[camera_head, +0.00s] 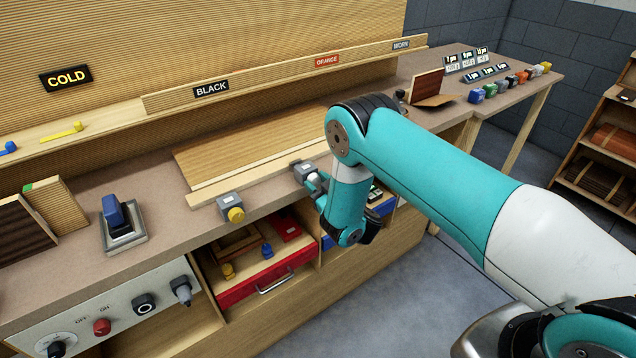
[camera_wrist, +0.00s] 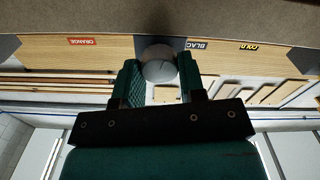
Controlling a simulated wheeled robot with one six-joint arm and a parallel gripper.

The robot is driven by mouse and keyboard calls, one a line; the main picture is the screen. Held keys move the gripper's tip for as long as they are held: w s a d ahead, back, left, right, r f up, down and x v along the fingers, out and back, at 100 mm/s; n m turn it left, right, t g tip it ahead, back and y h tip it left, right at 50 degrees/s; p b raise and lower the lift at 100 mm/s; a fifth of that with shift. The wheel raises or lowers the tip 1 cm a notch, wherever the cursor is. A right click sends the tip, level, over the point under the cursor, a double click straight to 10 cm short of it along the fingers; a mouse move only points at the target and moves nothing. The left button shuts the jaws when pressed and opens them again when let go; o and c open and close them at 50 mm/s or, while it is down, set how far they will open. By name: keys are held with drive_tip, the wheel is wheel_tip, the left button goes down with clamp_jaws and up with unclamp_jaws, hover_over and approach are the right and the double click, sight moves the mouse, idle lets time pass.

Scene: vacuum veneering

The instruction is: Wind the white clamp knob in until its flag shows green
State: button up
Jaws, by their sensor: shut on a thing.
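The white clamp knob (camera_wrist: 159,66) sits between the two fingers of my gripper (camera_wrist: 160,82) in the wrist view, and the fingers are shut on it from both sides. In the head view my gripper (camera_head: 317,184) is at the bench's front edge, at the grey clamp block (camera_head: 303,171) on the right. The knob is mostly hidden there by my gripper and wrist. No flag on this clamp can be made out in either view. A second grey clamp block (camera_head: 230,205) with a yellow knob (camera_head: 236,215) stands to its left.
A wooden panel and strip (camera_head: 250,170) lie behind the clamps. A blue-handled tool (camera_head: 118,220) stands on the bench at left. An open red drawer (camera_head: 268,280) is below the bench edge. A row of coloured blocks (camera_head: 490,90) stands far right.

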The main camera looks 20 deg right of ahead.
drive_tip(key=m, duration=0.5)
drive_tip(key=shift+d+m, duration=0.15)
drive_tip(key=shift+m, duration=0.25)
drive_tip(key=m, duration=0.5)
drive_tip(key=shift+f, duration=0.1)
drive_tip(key=o, duration=0.9)
drive_tip(key=shift+s, duration=0.1)
